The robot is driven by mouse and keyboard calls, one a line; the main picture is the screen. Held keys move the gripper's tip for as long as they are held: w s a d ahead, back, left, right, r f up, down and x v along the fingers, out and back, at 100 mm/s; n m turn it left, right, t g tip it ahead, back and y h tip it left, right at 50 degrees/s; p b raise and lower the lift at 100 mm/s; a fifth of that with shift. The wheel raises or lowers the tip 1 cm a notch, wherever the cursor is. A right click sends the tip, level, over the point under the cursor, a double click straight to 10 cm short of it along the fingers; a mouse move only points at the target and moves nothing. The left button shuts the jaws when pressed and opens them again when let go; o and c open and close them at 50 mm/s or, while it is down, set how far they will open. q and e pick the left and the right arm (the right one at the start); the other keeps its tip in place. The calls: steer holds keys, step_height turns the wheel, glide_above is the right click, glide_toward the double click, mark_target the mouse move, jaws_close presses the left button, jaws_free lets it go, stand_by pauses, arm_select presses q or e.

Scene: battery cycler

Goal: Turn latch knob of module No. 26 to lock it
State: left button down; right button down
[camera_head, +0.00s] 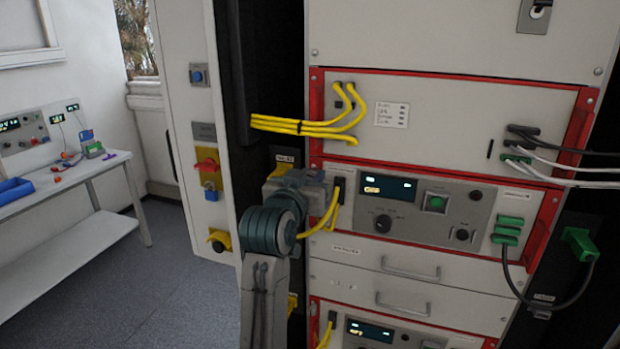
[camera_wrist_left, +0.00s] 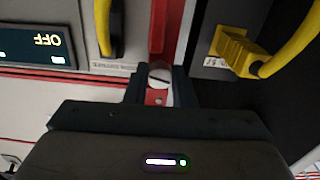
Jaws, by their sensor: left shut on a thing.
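My left gripper (camera_head: 316,177) reaches to the left edge of the module (camera_head: 465,205) with a lit display and a red frame. In the left wrist view, my left gripper (camera_wrist_left: 158,84) has its two dark fingers on either side of a small silver latch knob (camera_wrist_left: 159,74) with a slot across its face, and is shut on it. The knob sits on the red frame strip (camera_wrist_left: 168,30). In the head view the arm and gripper hide the knob. I cannot read the module's number. My right gripper is not in view.
Yellow cables (camera_head: 330,215) run close beside the gripper, and a yellow plug (camera_wrist_left: 238,50) is near it in the wrist view. A black cable (camera_head: 520,285) hangs at the right. A white open door (camera_head: 180,80) stands left, with a bench (camera_head: 70,185) beyond.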

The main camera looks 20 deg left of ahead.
arm_select(q)
steer(key=m, duration=0.4)
steer(key=shift+m, duration=0.3)
steer(key=m, duration=0.3)
steer(key=shift+m, duration=0.4)
steer(key=m, duration=0.3)
steer(key=shift+m, duration=2)
steer(key=c, duration=1.2)
jaws_free()
steer(key=shift+f, duration=0.1)
steer(key=shift+f, duration=0.2)
